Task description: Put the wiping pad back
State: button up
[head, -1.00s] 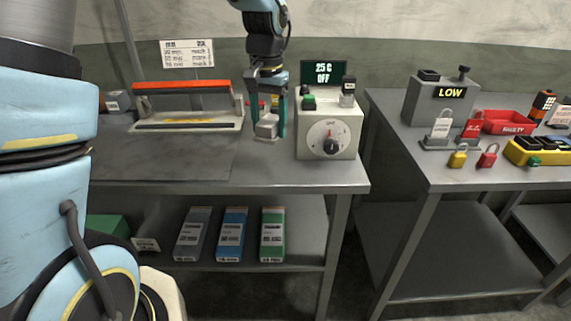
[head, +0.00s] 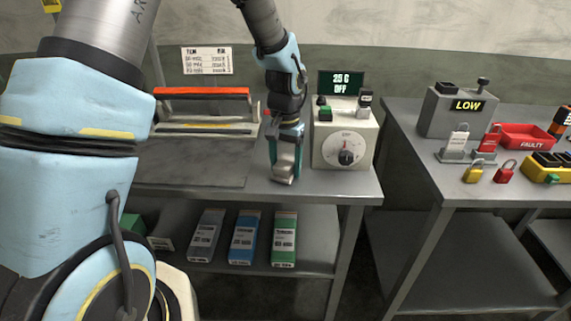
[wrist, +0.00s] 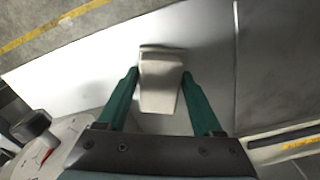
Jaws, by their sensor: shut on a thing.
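My gripper (head: 286,168) is shut on the wiping pad (wrist: 161,82), a pale grey block that sits between the two green fingers in the wrist view. In the head view the pad (head: 283,176) is low over the front part of the left bench (head: 330,184), left of the dial box. I cannot tell whether it touches the bench top. The pad's resting place is not clearly visible behind my gripper.
The dial box (head: 344,137) stands close right of my gripper, with a display reading 25 C OFF (head: 340,82) behind it. A sealer with an orange bar (head: 202,91) stands at the back left. A dark mat (head: 180,172) lies in front of it. Several boxes (head: 243,238) are on the lower shelf.

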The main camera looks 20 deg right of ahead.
aim_at(286, 162)
jog(key=o, duration=1.4)
jog(key=shift+f, duration=0.1)
jog(key=shift+o, duration=0.2)
notch_tip(286, 162, up, 12)
jog(key=b, duration=0.2)
jog(key=s+a+f+n, duration=0.1)
jog(key=a+n, duration=0.1)
jog(key=a, duration=0.8)
jog(key=s+a+f+n+t, duration=0.1)
jog(key=a+f+n, duration=0.1)
jog(key=a, duration=0.8)
jog(key=s+a+f+n, duration=0.1)
jog(key=a+n, duration=0.3)
jog(key=a, duration=0.6)
jog(key=shift+s+f+t, duration=0.3)
jog(key=shift+s+f, duration=0.05)
jog(key=shift+s, duration=0.05)
